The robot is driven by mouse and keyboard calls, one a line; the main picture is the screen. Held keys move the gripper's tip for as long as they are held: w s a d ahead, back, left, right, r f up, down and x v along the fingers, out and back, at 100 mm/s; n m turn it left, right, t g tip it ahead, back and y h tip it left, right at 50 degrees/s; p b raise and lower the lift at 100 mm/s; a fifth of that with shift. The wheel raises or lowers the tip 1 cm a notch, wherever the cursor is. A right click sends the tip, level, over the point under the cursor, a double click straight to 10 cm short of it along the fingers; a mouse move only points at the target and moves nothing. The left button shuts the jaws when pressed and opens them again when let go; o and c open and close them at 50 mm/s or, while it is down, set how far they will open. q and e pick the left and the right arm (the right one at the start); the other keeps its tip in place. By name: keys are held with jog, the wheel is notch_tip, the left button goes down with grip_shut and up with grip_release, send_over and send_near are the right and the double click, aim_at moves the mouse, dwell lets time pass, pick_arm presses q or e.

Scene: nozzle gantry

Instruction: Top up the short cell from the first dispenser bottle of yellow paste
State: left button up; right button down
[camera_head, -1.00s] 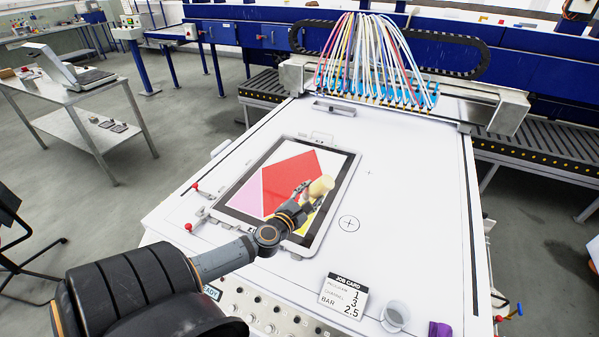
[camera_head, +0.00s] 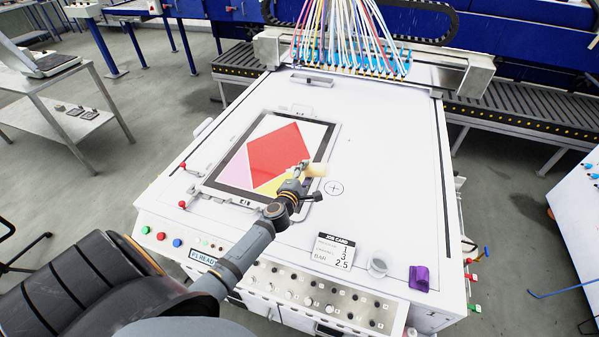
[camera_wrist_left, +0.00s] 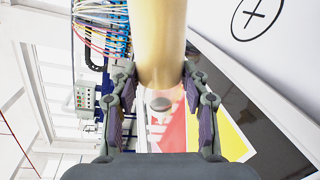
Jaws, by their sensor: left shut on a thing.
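My left gripper (camera_head: 298,172) is shut on a pale yellow bottle (camera_head: 316,170), which lies roughly sideways above the right edge of the framed panel. The bottle also shows large in the left wrist view (camera_wrist_left: 160,35), between the two fingers (camera_wrist_left: 160,88), with a small grey round tip at its near end. The panel's dark frame (camera_head: 235,176) surrounds white, red (camera_head: 280,150), pink (camera_head: 237,172) and yellow (camera_head: 270,187) cells. The gripper hides part of the yellow cell. Its paste level cannot be told. My right gripper is not in view.
The white machine bed (camera_head: 390,150) is clear right of the panel. A job card (camera_head: 334,250), a clear cup (camera_head: 378,267) and a purple block (camera_head: 419,278) stand near its front edge. The nozzle gantry (camera_head: 350,72) with coloured hoses spans the back.

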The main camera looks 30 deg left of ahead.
pick_arm(q)
jog(key=shift+d+r+m, duration=0.1)
jog(key=shift+m, duration=0.5)
jog(key=m+y, duration=0.1)
jog(key=m, duration=0.2)
jog(key=shift+d, duration=0.15)
jog(key=s+a+r+m+y+p, duration=0.1)
jog(key=a+r+m+p, duration=0.2)
jog(key=r, duration=0.7)
jog(key=s+a+r+m+y+p, duration=0.1)
jog(key=a+r+m+y+p, duration=0.1)
jog(key=a+r+m+p, duration=0.2)
notch_tip(320, 180, up, 7)
jog(key=m+p, duration=0.3)
jog(key=m, duration=0.5)
jog(key=shift+a+t+p, duration=0.3)
jog(key=shift+p, duration=0.1)
jog(key=s+d+f+m+h+b, duration=0.2)
jog(key=d+f+b, duration=0.4)
jog(key=d, duration=0.5)
jog(key=s+d+f+m+t+h+b, duration=0.1)
jog(key=s+d+f+m+h+b, duration=0.1)
jog(key=s+d+f+h+b, duration=0.2)
jog(key=s+d+f+b, duration=0.1)
jog(key=d+f+b, duration=0.2)
jog(key=d+f, duration=0.2)
jog(key=shift+d+f+m+h, duration=0.4)
jog(key=shift+d, duration=0.7)
